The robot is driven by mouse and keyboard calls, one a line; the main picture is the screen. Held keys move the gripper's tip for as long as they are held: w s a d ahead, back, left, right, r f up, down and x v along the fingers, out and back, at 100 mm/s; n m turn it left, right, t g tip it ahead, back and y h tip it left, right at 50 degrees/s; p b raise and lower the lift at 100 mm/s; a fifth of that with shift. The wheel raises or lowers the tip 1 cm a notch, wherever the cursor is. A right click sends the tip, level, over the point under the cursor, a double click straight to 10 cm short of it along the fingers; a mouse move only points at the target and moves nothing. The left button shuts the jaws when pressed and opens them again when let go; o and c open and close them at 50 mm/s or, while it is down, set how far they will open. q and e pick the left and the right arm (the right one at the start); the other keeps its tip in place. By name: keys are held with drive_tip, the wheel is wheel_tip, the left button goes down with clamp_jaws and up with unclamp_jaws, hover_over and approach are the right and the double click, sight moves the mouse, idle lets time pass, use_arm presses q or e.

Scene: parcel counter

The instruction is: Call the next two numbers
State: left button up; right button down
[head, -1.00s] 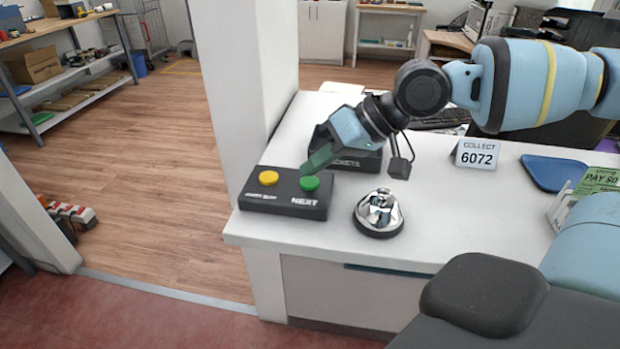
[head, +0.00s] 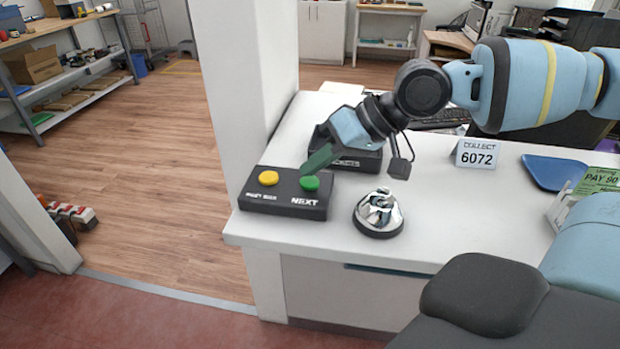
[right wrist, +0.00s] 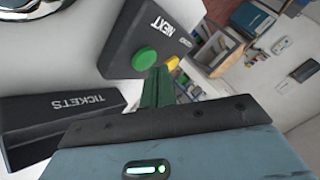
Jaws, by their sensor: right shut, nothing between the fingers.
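A dark button box (head: 284,196) sits on the left end of the white counter. It carries a yellow button (head: 269,178) on the left and a green button (head: 310,183) marked NEXT on the right. My right gripper (head: 309,170) is shut and empty, its green fingertips just above and behind the green button. In the right wrist view the fingertips (right wrist: 157,72) are close to the green button (right wrist: 145,60); I cannot tell whether they touch it. My left gripper is not in view.
A silver bell (head: 379,212) stands right of the button box. A dark TICKETS box (head: 350,160) is behind it, partly hidden by my right gripper. A blue tray (head: 556,172) lies farther right.

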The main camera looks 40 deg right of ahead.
sight(317, 181)
drive_tip(key=shift+f, duration=0.1)
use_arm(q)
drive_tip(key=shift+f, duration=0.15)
use_arm(e)
drive_tip(key=shift+f, duration=0.4)
idle(0.4)
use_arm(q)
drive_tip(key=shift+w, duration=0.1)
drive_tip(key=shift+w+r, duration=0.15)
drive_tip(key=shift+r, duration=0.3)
use_arm(e)
drive_tip(key=shift+r, duration=0.5)
use_arm(q)
drive_tip(key=shift+p, duration=0.3)
